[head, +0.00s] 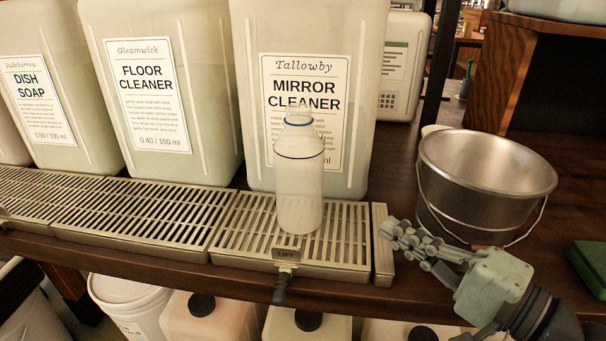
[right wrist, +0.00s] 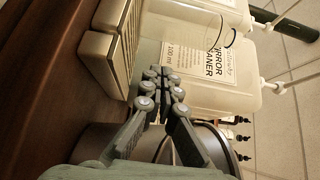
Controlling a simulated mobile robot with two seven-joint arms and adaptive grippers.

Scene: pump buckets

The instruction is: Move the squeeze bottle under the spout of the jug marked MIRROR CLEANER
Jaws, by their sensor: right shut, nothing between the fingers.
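The clear squeeze bottle (head: 299,190), with a dark ring around it and a blue ring at its neck, stands upright on the slatted drip tray (head: 343,222). It is in front of the MIRROR CLEANER jug (head: 350,60) and covers part of its label. The jug's spout is out of the head view. The jug also shows sideways in the right wrist view (right wrist: 190,95), with the bottle's ring (right wrist: 226,40) in front of it. My right gripper (head: 388,230) is shut and empty, right of the tray's end and apart from the bottle. My left gripper is not in view.
A metal bucket (head: 480,185) stands on the shelf just behind my right gripper. FLOOR CLEANER (head: 150,90) and DISH SOAP (head: 40,95) jugs stand to the left. A LIFT tab (head: 287,254) hangs at the tray's front edge. A green object (head: 590,262) lies far right.

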